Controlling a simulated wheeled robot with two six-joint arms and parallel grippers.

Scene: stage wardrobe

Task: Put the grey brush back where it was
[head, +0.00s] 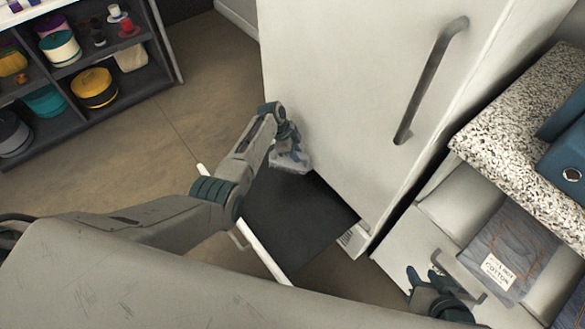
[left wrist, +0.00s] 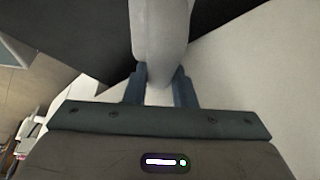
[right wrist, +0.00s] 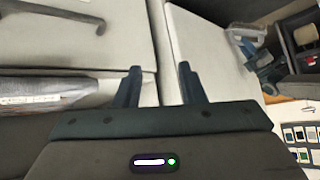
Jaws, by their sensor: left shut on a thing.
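The grey brush (head: 290,163) is in my left gripper (head: 288,146), in front of the tall white cabinet and above a dark flat surface. In the left wrist view, the brush's smooth grey body (left wrist: 160,35) sits between the two fingers (left wrist: 161,88), which are shut on it. Its far end is out of that view. My right gripper (head: 428,278) is beside the handle of the open drawer at the lower right. The right wrist view shows its fingers (right wrist: 158,85) apart with nothing between them.
The dark surface (head: 295,220) has a white front edge and lies low by the white cabinet (head: 340,70). An open drawer (head: 450,205) holds folded denim (head: 510,245) with a label. A speckled counter (head: 520,125) is at right. A dark shelf (head: 140,80) with colourful containers stands upper left.

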